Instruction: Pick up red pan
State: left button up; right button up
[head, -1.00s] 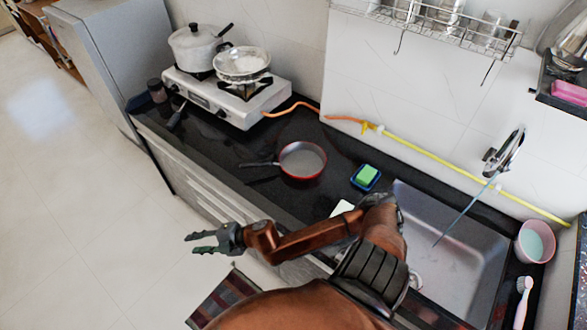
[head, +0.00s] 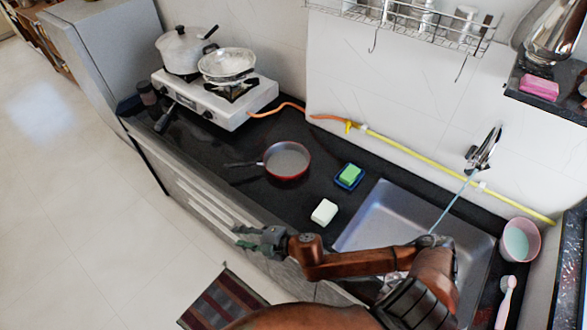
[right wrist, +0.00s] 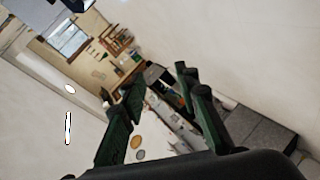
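The red pan (head: 287,160) stands upright on the black counter (head: 215,150), left of the sink. It has a red rim and grey inside, and its dark handle points left. My right gripper (head: 240,237) is in front of the counter's front edge, below and left of the pan and apart from it. In the right wrist view its fingers (right wrist: 160,112) are spread with nothing between them, and the pan does not show there. My left gripper is in neither view.
A white stove (head: 212,100) with a pot (head: 183,52) and a white pan (head: 228,64) stands at the back left. A white block (head: 324,212) and a green sponge (head: 350,173) lie between the red pan and the sink (head: 375,212). The counter around the pan's handle is clear.

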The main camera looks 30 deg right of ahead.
aim_at(284, 160)
jog(key=z, duration=0.55)
jog(key=i, duration=1)
